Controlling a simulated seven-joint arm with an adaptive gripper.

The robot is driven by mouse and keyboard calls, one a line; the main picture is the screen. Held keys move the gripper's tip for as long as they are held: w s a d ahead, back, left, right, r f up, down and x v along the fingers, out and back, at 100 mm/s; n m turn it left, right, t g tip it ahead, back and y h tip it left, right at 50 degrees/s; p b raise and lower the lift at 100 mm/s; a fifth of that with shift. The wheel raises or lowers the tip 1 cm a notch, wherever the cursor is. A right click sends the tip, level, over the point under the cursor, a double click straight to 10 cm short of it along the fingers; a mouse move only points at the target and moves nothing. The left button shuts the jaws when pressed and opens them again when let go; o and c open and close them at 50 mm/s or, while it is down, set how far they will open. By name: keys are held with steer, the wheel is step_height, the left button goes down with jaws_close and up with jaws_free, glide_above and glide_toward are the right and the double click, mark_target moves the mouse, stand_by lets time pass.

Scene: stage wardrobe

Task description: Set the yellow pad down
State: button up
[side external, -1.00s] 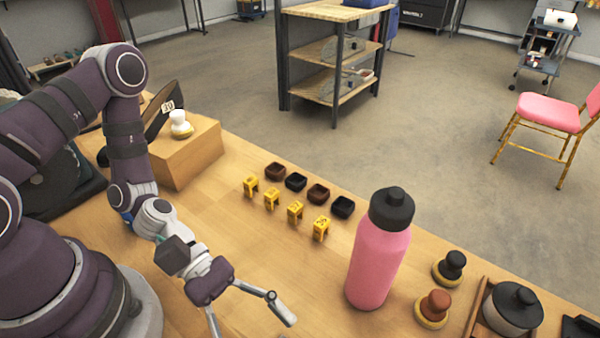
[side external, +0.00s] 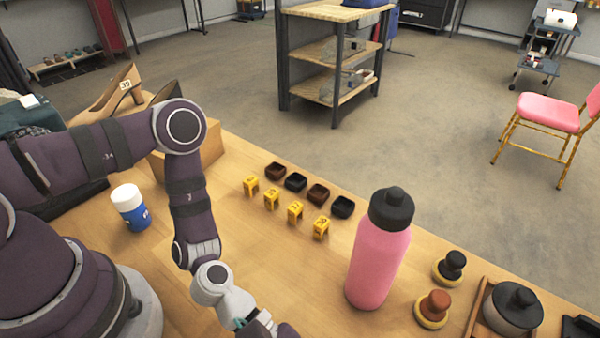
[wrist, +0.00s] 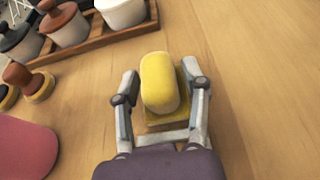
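In the wrist view the yellow pad (wrist: 159,83) is a rounded yellow block over a squarish yellow-brown base (wrist: 166,122), above or on the wooden table. My gripper (wrist: 160,82) has a finger on each side of it. The fingers stand wide, with a thin gap at the left of the pad and a narrow one at the right; I see no clear grip. Whether the base touches the table is hard to tell. In the side external view my fingers and the yellow pad are below the bottom edge.
A pink bottle (side external: 378,250) stands on the table, with brown-knobbed (side external: 433,308) and black-knobbed (side external: 450,268) pads and a tray of lidded pots (wrist: 88,38) nearby. Several small dishes (side external: 318,194) and yellow number markers (side external: 295,212) form rows. Table right of my gripper is clear.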

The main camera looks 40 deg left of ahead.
jaws_close()
step_height(320, 180, up, 18)
steer(key=w+d+f+n+t+y, duration=0.1)
steer(key=w+d+f+n+t, duration=0.4)
steer(key=w+f, duration=0.5)
step_height(320, 180, down, 8)
steer(key=shift+r, duration=0.15)
